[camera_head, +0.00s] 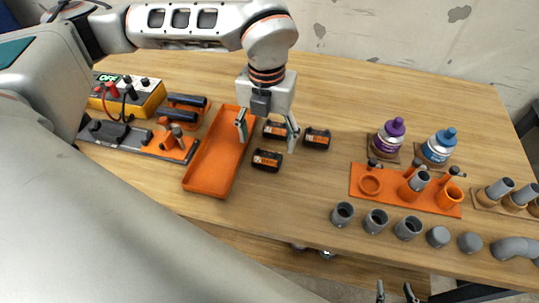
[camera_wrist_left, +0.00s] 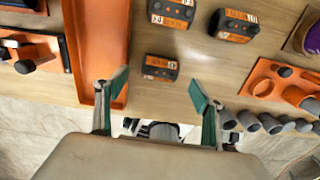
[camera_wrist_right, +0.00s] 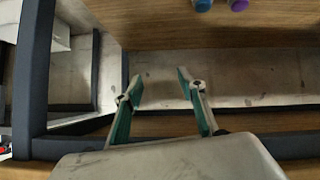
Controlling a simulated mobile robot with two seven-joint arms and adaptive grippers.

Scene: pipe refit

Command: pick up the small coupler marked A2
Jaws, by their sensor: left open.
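Three short grey open-topped couplers stand in a row near the table's front edge: a left one (camera_head: 342,214), a middle one (camera_head: 376,221) and a right one (camera_head: 407,228). I cannot read an A2 mark on any of them. Part of this row also shows at the right of the left wrist view (camera_wrist_left: 249,121). My left gripper (camera_head: 267,133) is open and empty above the black packs, to the left of the couplers. My right gripper (camera_head: 397,293) has its fingers apart, empty, low in front of the table; its fingers also show in the right wrist view (camera_wrist_right: 160,88).
Two grey caps (camera_head: 438,236) and a grey elbow (camera_head: 515,248) continue the row rightward. Behind are an orange holder (camera_head: 361,187), a purple-capped bottle (camera_head: 389,137) and a blue-capped bottle (camera_head: 439,146). An orange tray (camera_head: 208,168) and black packs (camera_head: 267,160) lie left. Bare table separates packs and couplers.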

